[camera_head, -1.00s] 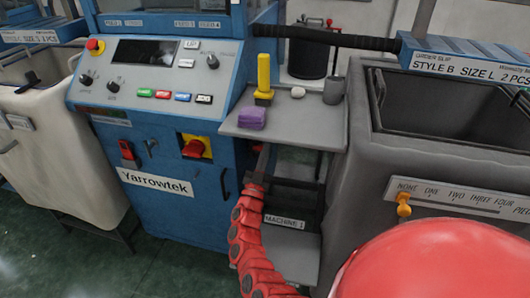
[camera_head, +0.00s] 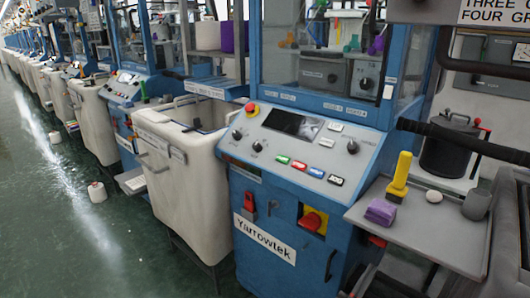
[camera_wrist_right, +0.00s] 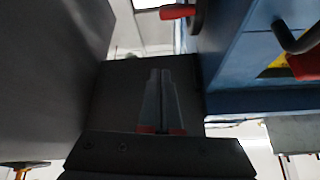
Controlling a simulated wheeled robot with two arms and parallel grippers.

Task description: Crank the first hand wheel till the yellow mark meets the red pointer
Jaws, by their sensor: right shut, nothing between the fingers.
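My right gripper (camera_wrist_right: 160,73) shows in the wrist view with its two grey fingers together, shut and empty. Near the top of that view is a red grip on a dark part (camera_wrist_right: 178,12), cut off by the frame edge; I cannot tell if it belongs to the hand wheel. No hand wheel, yellow mark or red pointer can be made out clearly in either view. The blue Yarrowtek machine (camera_head: 230,177) stands in the middle of the head view. My left gripper is not in view.
A red switch on a yellow plate (camera_head: 312,221) is on the machine's front. A white bin (camera_head: 185,190) stands left. The green floor (camera_head: 60,230) is mostly open.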

